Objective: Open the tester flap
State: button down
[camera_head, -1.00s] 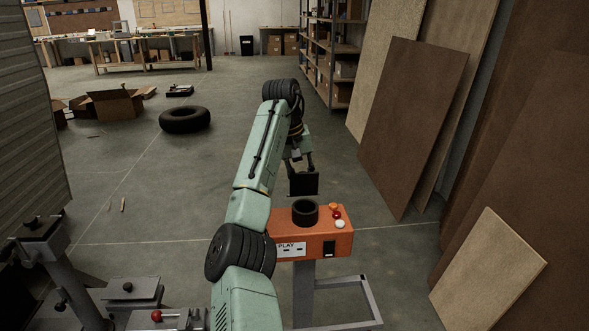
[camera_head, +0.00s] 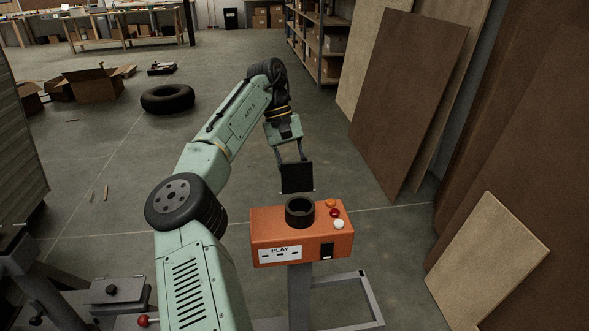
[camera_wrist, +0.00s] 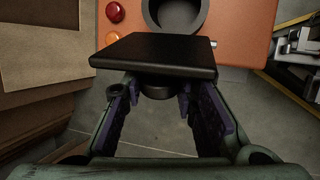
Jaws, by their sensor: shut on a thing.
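The tester is an orange box (camera_head: 275,222) labelled PLAY, with a round black cup (camera_head: 300,211) on top whose mouth is uncovered. A black square flap (camera_head: 297,177) stands about upright just beyond the cup. In the wrist view the flap (camera_wrist: 153,54) is seen nearly edge-on beside the cup (camera_wrist: 176,14), with a small metal pin at its right end. My gripper (camera_head: 292,160) reaches it from the far side. In the wrist view my gripper (camera_wrist: 160,98) has its fingers either side of a dark round part under the flap; their exact contact is hidden.
The box stands on a grey post with a floor frame (camera_head: 372,300). An orange, a red (camera_head: 335,212) and a white button sit on its right. Brown boards (camera_head: 408,95) lean at the right. Grey clamp-like stands are at lower left. The floor beyond my gripper is open.

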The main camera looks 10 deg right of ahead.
jog(key=shift+f, duration=0.1)
jog(key=c, duration=1.2)
grip_release()
jog(key=shift+c, duration=0.2)
jog(key=shift+w, duration=0.1)
jog(key=v, duration=0.7)
jog(key=shift+r, duration=0.25)
jog(key=shift+w+a, duration=0.1)
jog(key=shift+a, duration=0.05)
